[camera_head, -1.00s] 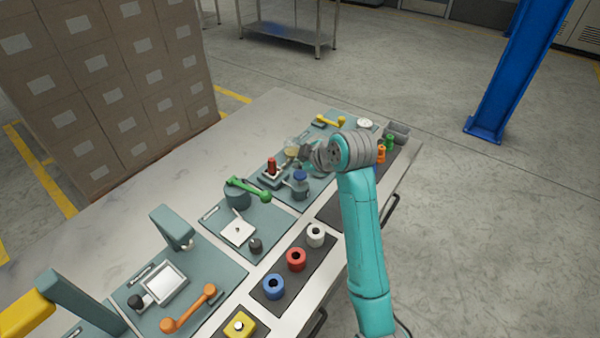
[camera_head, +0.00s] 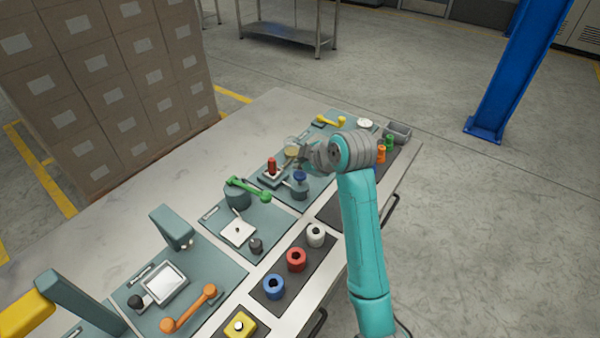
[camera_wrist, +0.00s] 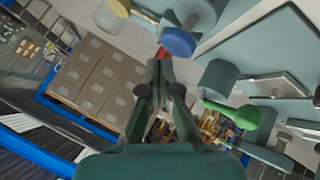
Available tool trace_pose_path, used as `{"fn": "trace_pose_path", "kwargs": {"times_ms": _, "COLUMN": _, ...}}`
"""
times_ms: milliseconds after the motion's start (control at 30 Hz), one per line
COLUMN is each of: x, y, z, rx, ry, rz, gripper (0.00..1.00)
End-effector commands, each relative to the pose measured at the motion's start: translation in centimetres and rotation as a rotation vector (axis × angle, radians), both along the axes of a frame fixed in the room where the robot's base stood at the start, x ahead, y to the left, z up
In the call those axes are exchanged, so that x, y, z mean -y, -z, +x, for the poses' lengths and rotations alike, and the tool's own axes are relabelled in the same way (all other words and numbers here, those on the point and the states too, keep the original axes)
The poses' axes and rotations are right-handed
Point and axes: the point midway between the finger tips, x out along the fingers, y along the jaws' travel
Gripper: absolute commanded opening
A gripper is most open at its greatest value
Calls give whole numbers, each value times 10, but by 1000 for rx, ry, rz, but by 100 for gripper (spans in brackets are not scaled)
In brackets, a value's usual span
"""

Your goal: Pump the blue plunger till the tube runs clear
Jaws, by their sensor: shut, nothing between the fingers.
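The blue plunger (camera_head: 299,177) stands on top of a grey-teal pump body on a teal panel. In the wrist view its blue round cap (camera_wrist: 179,43) is near the top, just beyond my fingertips; I cannot tell whether they touch it. My gripper (camera_wrist: 162,62) is shut with nothing in it. In the head view it is beside and above the plunger, mostly hidden by my wrist. A clear rounded vessel with yellowish content (camera_head: 291,151) stands behind the plunger. The tube cannot be made out clearly, so its colour is unclear.
A red-topped fixture (camera_head: 271,166) stands left of the plunger. A green-handled valve (camera_head: 248,189) is nearer the front. White, red and blue rings (camera_head: 296,260) sit on a dark mat. A grey bin (camera_head: 398,132) is at the far right. The table's left side is clear.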

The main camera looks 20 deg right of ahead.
Motion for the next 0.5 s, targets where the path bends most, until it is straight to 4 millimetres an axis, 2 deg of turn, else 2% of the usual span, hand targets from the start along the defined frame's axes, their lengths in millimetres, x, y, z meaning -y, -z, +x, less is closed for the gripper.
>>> {"fn": "trace_pose_path", "kwargs": {"times_ms": 500, "x": 0, "y": 7, "z": 0, "rx": -1, "ry": -1, "rz": 0, "gripper": 0}}
